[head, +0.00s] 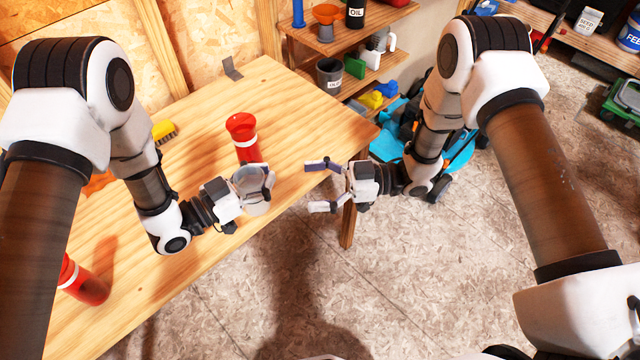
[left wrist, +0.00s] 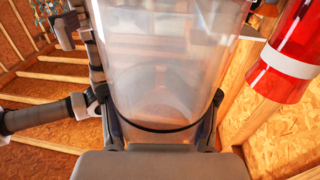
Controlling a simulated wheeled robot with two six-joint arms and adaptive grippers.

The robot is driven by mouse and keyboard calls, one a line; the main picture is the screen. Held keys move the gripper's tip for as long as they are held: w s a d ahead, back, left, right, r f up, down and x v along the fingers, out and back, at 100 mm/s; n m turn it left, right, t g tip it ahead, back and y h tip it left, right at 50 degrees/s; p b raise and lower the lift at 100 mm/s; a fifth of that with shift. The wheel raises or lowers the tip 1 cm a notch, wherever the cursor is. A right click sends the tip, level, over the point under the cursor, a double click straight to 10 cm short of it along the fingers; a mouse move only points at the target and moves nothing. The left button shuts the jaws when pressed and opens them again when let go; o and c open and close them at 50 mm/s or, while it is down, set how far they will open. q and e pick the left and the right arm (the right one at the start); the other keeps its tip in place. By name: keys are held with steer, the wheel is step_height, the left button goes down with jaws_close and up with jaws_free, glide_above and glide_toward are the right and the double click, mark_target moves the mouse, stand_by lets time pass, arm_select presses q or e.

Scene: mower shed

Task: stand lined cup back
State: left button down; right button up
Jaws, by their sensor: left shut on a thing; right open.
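A clear cup with a thin dark line around it (left wrist: 165,70) fills the middle of the left wrist view. My left gripper (head: 258,183) is shut on this cup, with a finger on each side of it. In the head view the clear cup (head: 257,203) is held over the bench's right front edge, apart from the red vessel. I cannot tell how far above the bench top it is. My right gripper (head: 322,186) is open and empty, to the right of the cup, with its fingers pointing left towards it.
A red vessel with a white band and flared top (head: 246,150) stands on the wooden bench (head: 300,115). Another red vessel (head: 88,287) is at the lower left. A yellow brush (head: 164,131) lies towards the back. Shelves and a blue mower (head: 390,147) stand beyond the bench.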

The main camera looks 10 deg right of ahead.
steer(key=a, duration=1)
steer(key=shift+w+a, duration=0.3)
steer(key=shift+a, duration=0.1)
steer(key=c, duration=1.2)
arm_select(q)
steer(key=shift+c, duration=1.2)
jaws_free()
arm_select(e)
steer(key=shift+c, duration=0.7)
arm_select(q)
steer(key=shift+a, duration=0.1)
